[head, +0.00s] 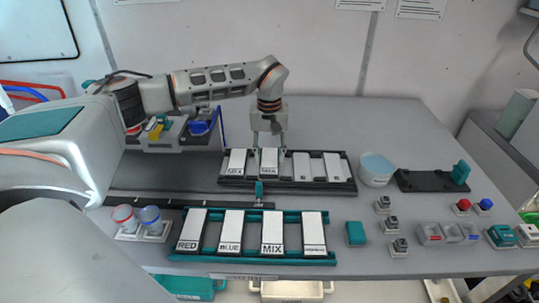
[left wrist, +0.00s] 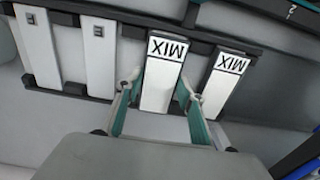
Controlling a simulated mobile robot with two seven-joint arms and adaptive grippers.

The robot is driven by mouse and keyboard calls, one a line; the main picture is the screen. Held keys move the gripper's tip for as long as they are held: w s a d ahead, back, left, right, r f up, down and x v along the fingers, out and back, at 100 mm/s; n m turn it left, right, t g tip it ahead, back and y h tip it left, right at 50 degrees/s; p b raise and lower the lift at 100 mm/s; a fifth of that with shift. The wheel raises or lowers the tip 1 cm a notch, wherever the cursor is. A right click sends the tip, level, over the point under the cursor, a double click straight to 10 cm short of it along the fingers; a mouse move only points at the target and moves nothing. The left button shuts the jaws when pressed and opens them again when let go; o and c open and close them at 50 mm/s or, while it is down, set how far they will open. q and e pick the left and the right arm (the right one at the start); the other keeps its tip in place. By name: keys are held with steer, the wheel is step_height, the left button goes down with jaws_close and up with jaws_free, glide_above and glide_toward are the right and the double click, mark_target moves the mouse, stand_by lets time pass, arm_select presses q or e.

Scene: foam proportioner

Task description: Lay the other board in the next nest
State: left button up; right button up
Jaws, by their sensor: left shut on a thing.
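A black rack (head: 290,187) at the back of the table has a row of nests. A white board (head: 237,160) lies in its leftmost nest; it reads MIX in the left wrist view (left wrist: 224,80). My left gripper (head: 268,143) is shut on the other white board (head: 269,162), at the second nest from the left. In the left wrist view my left gripper's fingers (left wrist: 159,82) flank this board (left wrist: 161,82), also marked MIX. I cannot tell whether it rests fully in the nest. The two right nests (head: 302,167) (head: 333,168) show pale strips with small dark marks. My right gripper is out of view.
A teal rack (head: 250,259) in front holds boards marked RED, BLUE, MIX and one unreadable. A dark rail (head: 180,200) lies between the racks. A bowl (head: 376,168) stands right of the black rack.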

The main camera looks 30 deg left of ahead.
arm_select(q)
steer(key=shift+f, duration=0.25)
steer(key=o, duration=1.2)
steer(key=shift+o, duration=0.2)
steer(key=o, duration=0.4)
steer(key=shift+c, duration=0.2)
steer(key=shift+r, duration=0.1)
steer(key=shift+r, duration=3.95)
